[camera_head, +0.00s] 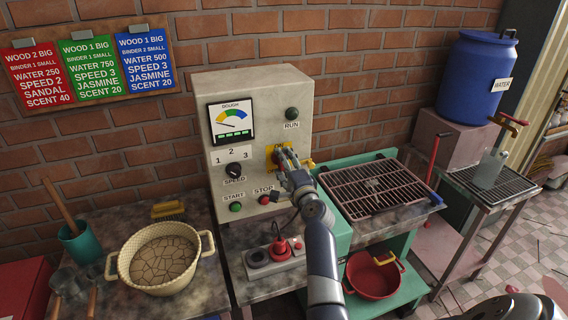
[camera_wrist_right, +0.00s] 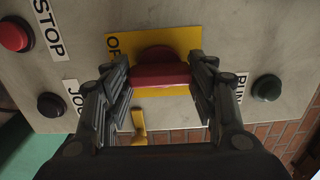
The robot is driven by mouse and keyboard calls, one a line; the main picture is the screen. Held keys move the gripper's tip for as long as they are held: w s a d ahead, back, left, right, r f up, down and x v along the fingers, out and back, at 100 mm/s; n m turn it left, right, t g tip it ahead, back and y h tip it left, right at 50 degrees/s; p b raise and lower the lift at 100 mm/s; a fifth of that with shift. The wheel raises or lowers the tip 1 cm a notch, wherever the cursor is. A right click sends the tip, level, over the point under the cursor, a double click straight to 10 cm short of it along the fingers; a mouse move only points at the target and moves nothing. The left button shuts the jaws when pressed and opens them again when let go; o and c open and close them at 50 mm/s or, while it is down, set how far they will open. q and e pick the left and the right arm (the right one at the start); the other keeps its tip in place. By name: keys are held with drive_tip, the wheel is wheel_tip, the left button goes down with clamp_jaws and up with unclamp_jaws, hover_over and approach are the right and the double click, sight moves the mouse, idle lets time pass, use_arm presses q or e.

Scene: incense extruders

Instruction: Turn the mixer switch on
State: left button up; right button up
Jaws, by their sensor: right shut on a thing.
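The mixer control box (camera_head: 255,105) stands against the brick wall in the head view. Its switch is a red knob (camera_wrist_right: 160,70) on a yellow plate (camera_wrist_right: 182,40), which also shows in the head view (camera_head: 269,150). My right gripper (camera_head: 285,160) reaches the plate and mostly hides the knob there. In the right wrist view, the fingers of my right gripper (camera_wrist_right: 162,80) are shut on the knob, one on each side. The plate's lettering is partly hidden; "OF" shows. My left gripper is not in view.
A grill rack (camera_head: 375,187) stands to the right, a pot (camera_head: 160,258) to the left.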

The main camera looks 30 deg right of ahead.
idle(0.4)
drive_tip(key=o, duration=1.1)
drive_tip(key=shift+c, duration=0.2)
drive_tip(key=shift+s, duration=0.1)
drive_tip(key=v, duration=1.1)
drive_tip(key=shift+s, duration=0.4)
drive_tip(key=shift+a, duration=0.2)
